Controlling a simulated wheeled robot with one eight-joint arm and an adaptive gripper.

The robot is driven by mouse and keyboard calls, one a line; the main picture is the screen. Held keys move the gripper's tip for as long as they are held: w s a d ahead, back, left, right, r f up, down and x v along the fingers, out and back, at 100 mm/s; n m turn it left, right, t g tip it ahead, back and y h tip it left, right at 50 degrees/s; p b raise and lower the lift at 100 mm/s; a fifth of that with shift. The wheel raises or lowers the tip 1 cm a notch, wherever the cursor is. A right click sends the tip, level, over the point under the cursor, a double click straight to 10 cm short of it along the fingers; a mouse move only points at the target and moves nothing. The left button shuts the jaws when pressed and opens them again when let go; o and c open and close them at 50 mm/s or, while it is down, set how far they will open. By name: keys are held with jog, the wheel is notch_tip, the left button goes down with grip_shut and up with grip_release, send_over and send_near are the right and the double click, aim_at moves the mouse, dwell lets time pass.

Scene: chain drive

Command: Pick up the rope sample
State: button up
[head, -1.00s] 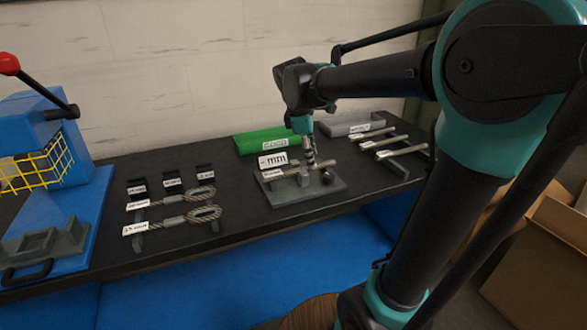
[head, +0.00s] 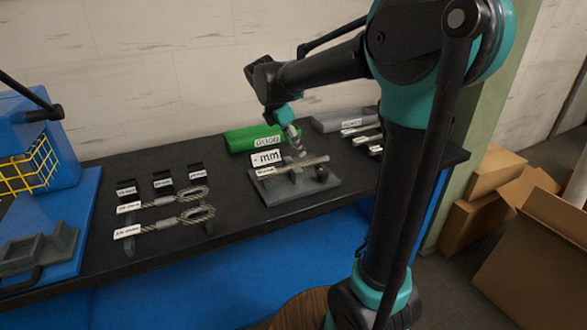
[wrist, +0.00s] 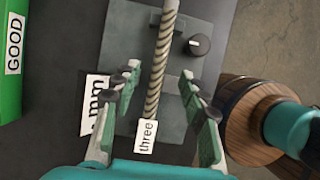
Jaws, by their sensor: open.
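The rope sample (head: 300,165) is a straight, pale twisted rope lying across a grey measuring stand (head: 312,191) on the black bench. A small white tag at its near-left end reads "three" in the wrist view (wrist: 146,136). My gripper (head: 295,145) is above the rope in the head view, apart from it. In the wrist view my gripper (wrist: 160,80) is open and empty, with one green finger on each side of the rope's line. The stand carries a "mm" display (head: 266,159) and a dark knob (head: 322,173).
A green "GOOD" tray (head: 252,138) and a grey tray (head: 345,119) stand at the back. Looped ropes (head: 185,215) lie on supports at the left, with small black holders behind. Straight ropes (head: 365,133) lie at the right. A blue machine (head: 40,150) is at far left.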

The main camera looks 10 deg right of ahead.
aim_at(302, 163)
jog(key=shift+x, duration=3.3)
jog(key=shift+s, duration=0.1)
jog(key=shift+c, duration=0.5)
grip_shut()
